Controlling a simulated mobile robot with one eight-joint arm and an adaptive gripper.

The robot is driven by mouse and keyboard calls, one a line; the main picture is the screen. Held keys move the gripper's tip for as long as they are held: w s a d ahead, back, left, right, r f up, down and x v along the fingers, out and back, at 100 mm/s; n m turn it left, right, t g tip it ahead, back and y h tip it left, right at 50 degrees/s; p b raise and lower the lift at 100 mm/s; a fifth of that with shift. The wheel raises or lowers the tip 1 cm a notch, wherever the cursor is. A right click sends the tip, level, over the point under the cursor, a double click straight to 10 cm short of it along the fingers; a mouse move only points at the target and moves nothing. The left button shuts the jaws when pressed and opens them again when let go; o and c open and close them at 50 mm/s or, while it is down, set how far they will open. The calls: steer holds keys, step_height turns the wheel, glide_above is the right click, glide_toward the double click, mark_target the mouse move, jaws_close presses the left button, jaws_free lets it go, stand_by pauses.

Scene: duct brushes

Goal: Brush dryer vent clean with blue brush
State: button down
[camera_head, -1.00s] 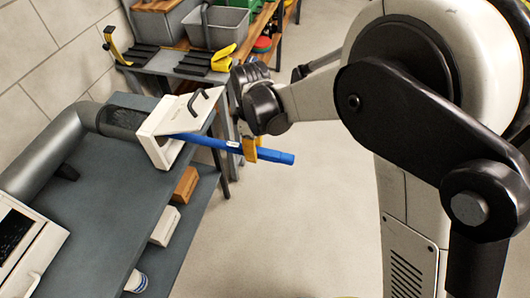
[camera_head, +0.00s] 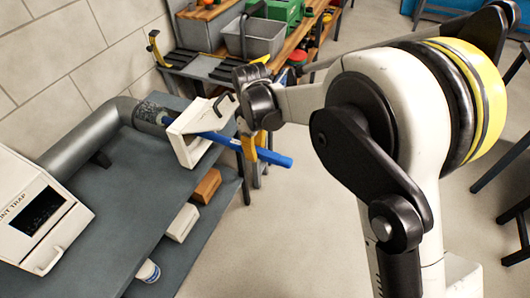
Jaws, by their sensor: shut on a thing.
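The blue brush (camera_head: 267,156) has its handle end sticking out to the right past my gripper (camera_head: 254,145). My gripper is shut on this handle in front of the vent. The far part of the brush passes into the white vent hood (camera_head: 184,153), so its head is mostly hidden by the hood. A grey duct pipe (camera_head: 85,136) runs from the hood's back, through a dark see-through section (camera_head: 151,114), down to the left. Something pale and speckled shows inside that section. The hood's flap with its black handle stands raised over the opening.
A white lint trap box (camera_head: 40,215) stands at the left on the grey bench (camera_head: 125,215). A brown block (camera_head: 207,186), a white block and a cup lie on the lower shelf. A grey bin (camera_head: 253,38) stands on the back bench.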

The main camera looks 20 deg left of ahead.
steer(key=a, duration=0.2)
steer(key=shift+s+a+r, duration=0.1)
steer(key=shift+a+r, duration=0.1)
steer(key=shift+a, duration=0.2)
steer(key=shift+d, duration=0.2)
steer(key=shift+d+f, duration=0.1)
steer(key=shift+d, duration=0.05)
steer(key=shift+d+f+b, duration=0.2)
steer(key=shift+d+f, duration=0.25)
steer(key=shift+d, duration=0.15)
steer(key=shift+d+f+b, duration=0.15)
steer(key=shift+d+f, duration=0.25)
steer(key=shift+d, duration=0.2)
steer(key=shift+s+d+f, duration=0.2)
steer(key=shift+d, duration=0.3)
steer(key=d, duration=1.1)
steer(key=shift+s+f+b, duration=0.2)
steer(key=shift+s+b, duration=0.15)
steer(key=shift+b, duration=0.1)
